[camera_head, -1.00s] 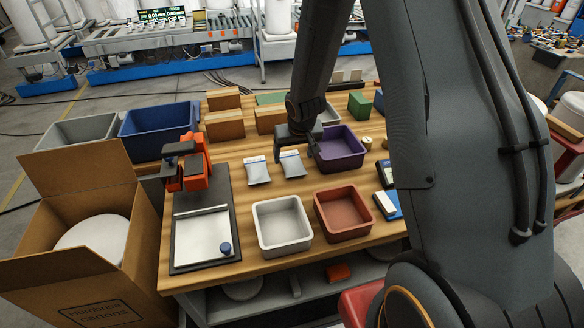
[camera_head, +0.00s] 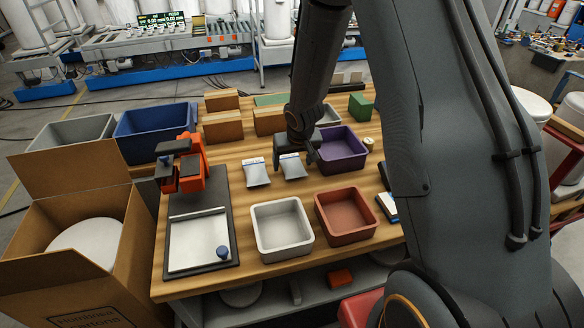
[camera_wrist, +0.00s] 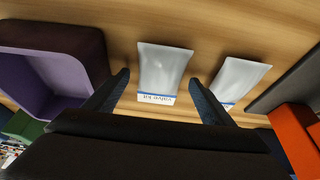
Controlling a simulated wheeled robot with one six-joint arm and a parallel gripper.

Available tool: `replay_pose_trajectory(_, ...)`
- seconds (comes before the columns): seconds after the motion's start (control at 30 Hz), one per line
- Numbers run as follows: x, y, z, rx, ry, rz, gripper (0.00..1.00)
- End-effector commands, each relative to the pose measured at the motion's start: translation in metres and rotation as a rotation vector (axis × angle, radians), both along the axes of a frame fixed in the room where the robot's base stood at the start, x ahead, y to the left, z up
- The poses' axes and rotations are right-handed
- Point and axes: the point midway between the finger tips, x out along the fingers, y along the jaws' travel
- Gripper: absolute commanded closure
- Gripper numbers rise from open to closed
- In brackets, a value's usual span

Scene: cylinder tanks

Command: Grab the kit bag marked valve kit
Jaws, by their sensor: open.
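The kit bag marked valve kit (camera_wrist: 160,72) is a pale pouch with a blue-edged label, lying on the wooden table. In the head view it is the right one of two bags (camera_head: 293,167), beside the purple bin. My gripper (camera_head: 298,157) is open and empty over the label end of this bag. In the wrist view the bag shows between the spread fingers of my gripper (camera_wrist: 160,80); the gap in height is hard to judge. A second similar bag (camera_wrist: 239,78) lies to the right there; its label is partly hidden by a finger.
The purple bin (camera_head: 342,161) stands close to the right of the bags. A white bin (camera_head: 262,243) and a red-brown bin (camera_head: 347,236) stand in front. An orange device (camera_head: 196,165) stands to the left. Bare tabletop lies around the bags.

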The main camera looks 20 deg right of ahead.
Motion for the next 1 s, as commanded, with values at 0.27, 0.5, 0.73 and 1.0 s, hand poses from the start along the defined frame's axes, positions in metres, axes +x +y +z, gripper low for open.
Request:
replay_pose_trajectory(0.27,0.0001,0.0001,-0.0030,0.000,0.000,0.000,0.23)
replay_pose_trajectory(0.5,0.0000,0.0001,-0.0028,0.000,0.000,0.001,0.23)
replay_pose_trajectory(0.73,0.0000,0.0001,-0.0028,0.000,0.000,0.000,0.52)
replay_pose_trajectory(1.0,0.0002,0.0002,-0.0026,0.000,-0.001,0.000,0.69)
